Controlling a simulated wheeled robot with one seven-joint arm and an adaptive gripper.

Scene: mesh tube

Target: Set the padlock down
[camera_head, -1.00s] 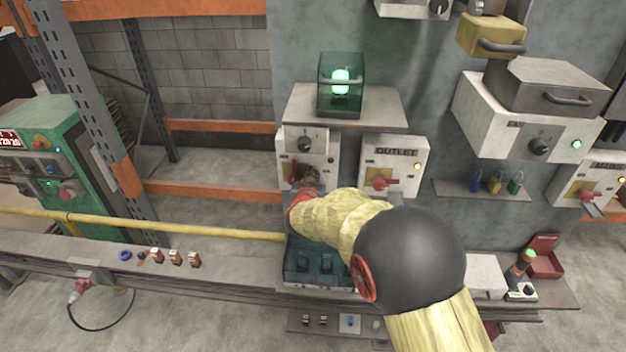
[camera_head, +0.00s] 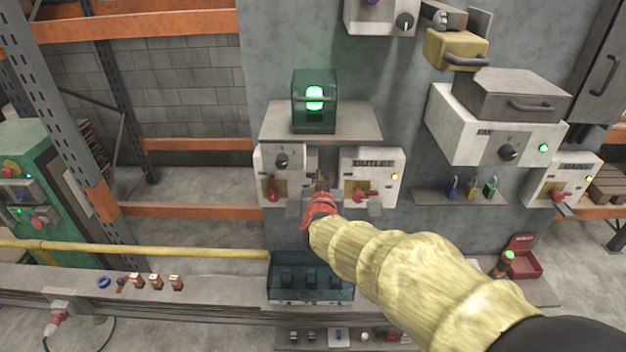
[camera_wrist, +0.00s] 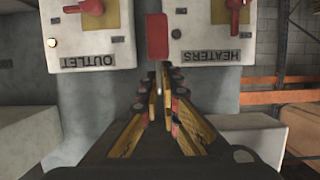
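My gripper (camera_wrist: 159,80) has its fingers close together in the wrist view. A small red block (camera_wrist: 157,35), which looks like the body of a red padlock, sits just past the fingertips; a small pale spot shows where the tips meet. In the head view my gripper (camera_head: 321,184) is in front of the gap between the HEATERS box and the OUTLET box (camera_head: 388,165), and the red block cannot be made out there. A blue padlock (camera_head: 454,187), a yellow one (camera_head: 472,188) and a green one (camera_head: 490,187) stand on a small wall shelf (camera_head: 431,197) to the right.
The HEATERS box (camera_head: 262,160) is left of my gripper, with a red handle (camera_head: 272,190). A green lamp (camera_head: 314,98) stands on the ledge above. A dark teal bin (camera_head: 310,292) is on the bench below. Bare bench (camera_head: 215,284) lies left of the bin.

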